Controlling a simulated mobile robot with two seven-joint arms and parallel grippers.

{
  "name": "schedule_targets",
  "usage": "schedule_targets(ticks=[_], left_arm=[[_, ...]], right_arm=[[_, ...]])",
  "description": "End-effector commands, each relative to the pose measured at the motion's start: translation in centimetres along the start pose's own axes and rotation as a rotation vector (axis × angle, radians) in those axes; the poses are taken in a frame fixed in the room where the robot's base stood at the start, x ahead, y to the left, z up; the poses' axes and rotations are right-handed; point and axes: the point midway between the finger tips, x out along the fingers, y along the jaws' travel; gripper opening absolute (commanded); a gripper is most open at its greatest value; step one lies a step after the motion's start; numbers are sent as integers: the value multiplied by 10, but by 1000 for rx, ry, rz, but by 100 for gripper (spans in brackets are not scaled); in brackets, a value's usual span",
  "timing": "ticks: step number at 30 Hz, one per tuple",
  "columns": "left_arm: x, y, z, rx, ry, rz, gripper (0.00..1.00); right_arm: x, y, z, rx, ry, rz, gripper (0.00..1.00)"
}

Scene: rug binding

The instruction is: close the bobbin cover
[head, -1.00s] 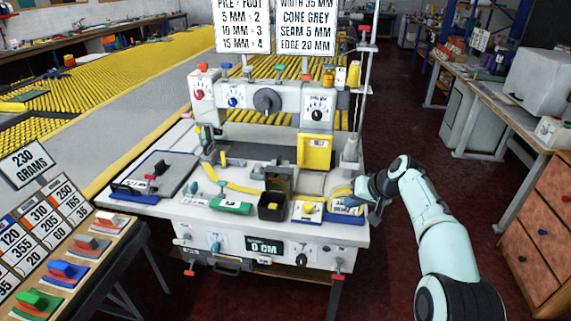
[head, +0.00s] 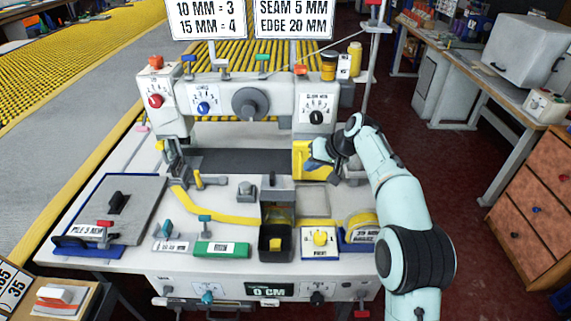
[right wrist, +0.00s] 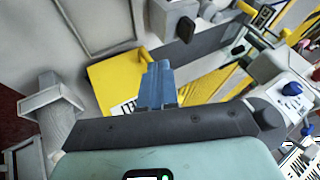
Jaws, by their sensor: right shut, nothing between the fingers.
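The yellow bobbin cover (head: 299,158) is a labelled flap on the right of the machine's front, below the dial with the black knob. My right gripper (head: 316,153) is in front of it and hides its right part. The right gripper is shut and empty. In the right wrist view its blue fingers (right wrist: 158,75) overlap the right side of the yellow cover (right wrist: 112,75). I cannot tell whether they touch it, or how far the cover stands from the machine. My left gripper is not in view.
A thin post (head: 373,60) rises behind my right arm. A wooden drawer cabinet (head: 535,205) stands at right.

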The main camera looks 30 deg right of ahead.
Motion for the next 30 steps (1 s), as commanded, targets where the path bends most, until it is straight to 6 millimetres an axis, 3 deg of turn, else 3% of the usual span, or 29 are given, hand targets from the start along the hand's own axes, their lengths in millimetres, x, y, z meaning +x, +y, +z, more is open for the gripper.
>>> schedule_targets(ticks=[15, 21, 30], left_arm=[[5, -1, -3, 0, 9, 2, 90], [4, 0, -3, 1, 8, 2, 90], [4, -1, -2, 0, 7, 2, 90]], right_arm=[[101, 0, 1, -2, -3, 2, 0], [110, -28, 0, -3, -1, 0, 0], [115, -36, 1, -1, -1, 1, 0]])
